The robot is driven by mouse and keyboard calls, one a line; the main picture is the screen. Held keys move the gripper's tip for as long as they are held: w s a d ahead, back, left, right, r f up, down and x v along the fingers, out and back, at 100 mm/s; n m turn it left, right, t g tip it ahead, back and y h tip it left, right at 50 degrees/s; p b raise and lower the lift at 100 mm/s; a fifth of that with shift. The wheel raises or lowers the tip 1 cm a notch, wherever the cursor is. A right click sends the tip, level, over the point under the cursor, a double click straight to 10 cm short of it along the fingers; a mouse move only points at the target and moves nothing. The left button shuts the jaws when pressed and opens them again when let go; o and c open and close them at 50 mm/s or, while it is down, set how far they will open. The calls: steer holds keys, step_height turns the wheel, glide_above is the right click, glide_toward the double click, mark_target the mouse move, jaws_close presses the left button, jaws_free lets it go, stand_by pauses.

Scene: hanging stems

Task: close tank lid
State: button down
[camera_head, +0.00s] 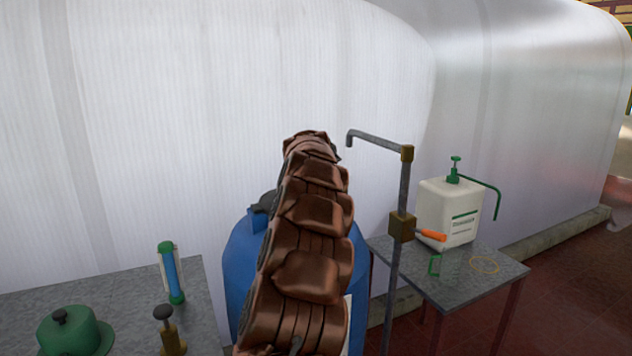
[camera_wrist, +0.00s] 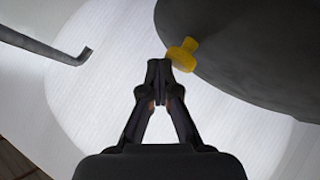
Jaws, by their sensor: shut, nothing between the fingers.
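The blue tank (camera_head: 240,262) stands in the middle of the head view, mostly hidden behind my arm. A dark grey piece (camera_head: 264,203) shows at its top left, beside my arm; I cannot tell whether it is part of the lid. In the wrist view a large dark rounded surface, seemingly the tank lid (camera_wrist: 255,45), fills the upper right. A yellow knob (camera_wrist: 183,54) sticks out from its edge. My gripper (camera_wrist: 158,66) is shut and empty, its tips just left of and below the knob. I cannot tell whether they touch it. My arm hides my gripper in the head view.
A grey pipe (camera_head: 397,255) with a bent spout stands right of the tank; its spout also shows in the wrist view (camera_wrist: 40,46). A white jug (camera_head: 448,212) stands on the right table (camera_head: 478,285). The left table (camera_head: 120,285) holds a green pot (camera_head: 75,335).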

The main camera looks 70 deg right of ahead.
steer(key=shift+f, duration=0.2)
step_height(320, 180, up, 4)
steer(key=p, duration=0.2)
steer(key=shift+r+p, duration=0.15)
steer(key=shift+p, duration=0.2)
steer(key=s+a+r+b, duration=0.3)
steer(key=s+a+r, duration=0.1)
steer(key=r, duration=0.3)
steer(key=shift+s+a+r, duration=0.15)
steer(key=shift+s+r, duration=0.05)
steer(key=shift+s, duration=0.5)
